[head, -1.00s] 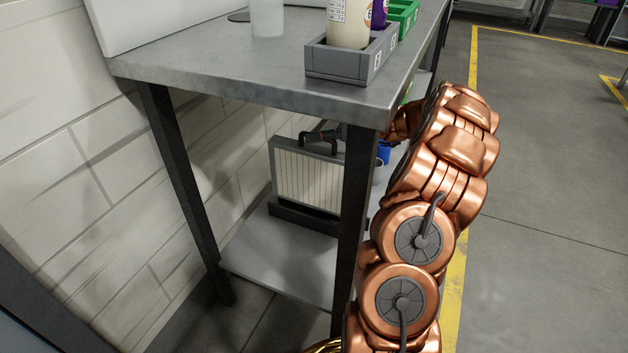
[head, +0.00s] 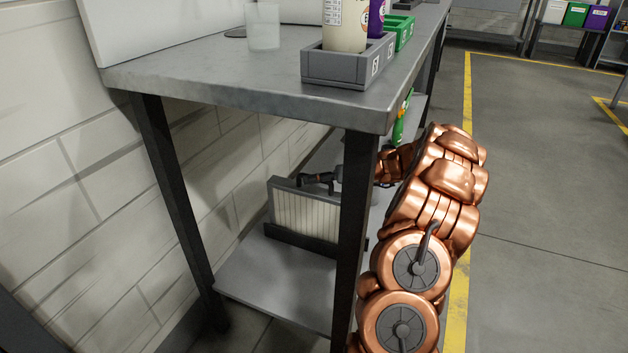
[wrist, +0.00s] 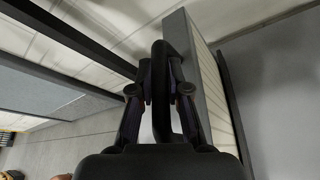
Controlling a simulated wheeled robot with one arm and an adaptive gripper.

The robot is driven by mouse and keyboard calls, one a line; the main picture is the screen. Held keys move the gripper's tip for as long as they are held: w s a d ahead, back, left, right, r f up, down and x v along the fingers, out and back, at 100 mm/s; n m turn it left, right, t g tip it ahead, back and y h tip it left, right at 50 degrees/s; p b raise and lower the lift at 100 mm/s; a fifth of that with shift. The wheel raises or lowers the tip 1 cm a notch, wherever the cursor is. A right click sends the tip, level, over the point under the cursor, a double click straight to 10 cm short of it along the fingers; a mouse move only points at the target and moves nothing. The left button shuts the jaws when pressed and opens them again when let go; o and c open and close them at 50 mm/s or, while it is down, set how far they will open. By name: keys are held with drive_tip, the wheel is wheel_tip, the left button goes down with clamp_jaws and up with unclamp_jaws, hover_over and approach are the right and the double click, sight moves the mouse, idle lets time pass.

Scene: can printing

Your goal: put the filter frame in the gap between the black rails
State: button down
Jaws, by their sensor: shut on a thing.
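The filter frame (head: 306,214), a grey frame with cream pleats, stands upright on the lower shelf of the bench. Its lower edge is hidden behind the near black rail (head: 300,247). The far rail is hidden, so I cannot tell whether the frame sits fully down in the gap. My gripper (head: 318,179) is at the frame's top, shut on its black handle. The wrist view shows the fingers (wrist: 160,92) closed around the handle loop (wrist: 163,62), with the grey frame top (wrist: 187,50) beside it and a black rail (wrist: 231,95) to the right.
The bench top (head: 200,70) overhangs the shelf, and a dark bench leg (head: 355,230) stands just right of the frame. A block wall (head: 60,200) lies behind. The shelf front (head: 270,285) is bare. A grey bin (head: 340,68) with bottles is on top.

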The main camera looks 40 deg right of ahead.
drive_tip(key=c, duration=1.1)
unclamp_jaws()
drive_tip(key=shift+c, duration=0.2)
drive_tip(key=shift+s+d+r, duration=0.1)
drive_tip(key=shift+r, duration=0.1)
drive_tip(key=p+v, duration=0.4)
drive_tip(key=v, duration=0.6)
drive_tip(key=shift+p, duration=0.4)
drive_tip(key=shift+v, duration=0.8)
drive_tip(key=shift+s+f, duration=0.1)
drive_tip(key=shift+f, duration=0.05)
